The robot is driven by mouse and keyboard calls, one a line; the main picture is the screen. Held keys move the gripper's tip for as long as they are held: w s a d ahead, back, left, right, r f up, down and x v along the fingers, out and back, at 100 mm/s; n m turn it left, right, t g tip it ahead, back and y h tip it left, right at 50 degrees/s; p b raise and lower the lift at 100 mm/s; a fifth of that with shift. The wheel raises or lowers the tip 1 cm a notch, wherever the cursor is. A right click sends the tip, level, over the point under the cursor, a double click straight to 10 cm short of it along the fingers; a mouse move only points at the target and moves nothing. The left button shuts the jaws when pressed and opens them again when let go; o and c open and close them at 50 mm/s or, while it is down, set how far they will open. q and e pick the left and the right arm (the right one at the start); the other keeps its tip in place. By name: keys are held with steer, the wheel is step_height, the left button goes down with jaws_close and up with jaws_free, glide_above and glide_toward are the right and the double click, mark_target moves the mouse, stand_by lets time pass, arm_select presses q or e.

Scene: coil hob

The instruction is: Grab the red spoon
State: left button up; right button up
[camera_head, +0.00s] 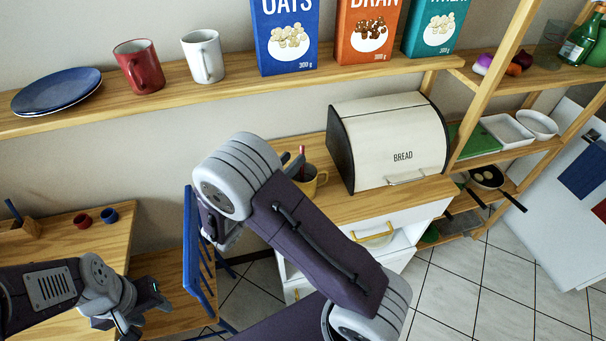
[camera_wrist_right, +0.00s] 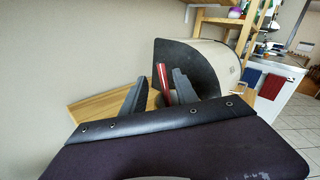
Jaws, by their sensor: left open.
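The red spoon (camera_head: 302,154) stands upright in a yellow mug (camera_head: 322,180) on the wooden counter, just left of the bread box. Only its upper part shows. My right gripper (camera_head: 292,162) is at the mug, its fingers partly hidden behind my own arm. In the right wrist view the red spoon (camera_wrist_right: 163,84) shows between the two dark fingers, closer to the right finger, with a gap at the left one. The mug is hidden there by my wrist. My left gripper (camera_head: 150,303) is open and empty, low at the left, near a wooden table.
The bread box (camera_head: 390,140) stands close right of the mug; it also shows in the right wrist view (camera_wrist_right: 205,65). A shelf (camera_head: 215,93) with cups, plates and cereal boxes runs above. A blue chair (camera_head: 192,255) stands below at the left.

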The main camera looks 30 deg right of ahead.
mark_target(301, 151)
steer(key=x, duration=0.5)
steer(key=shift+d+r+p, duration=0.1)
steer(key=shift+d+p, duration=0.25)
steer(key=shift+d, duration=0.05)
steer(key=shift+a+r, duration=0.1)
steer(key=shift+a, duration=0.1)
steer(key=shift+c, duration=1.4)
jaws_close()
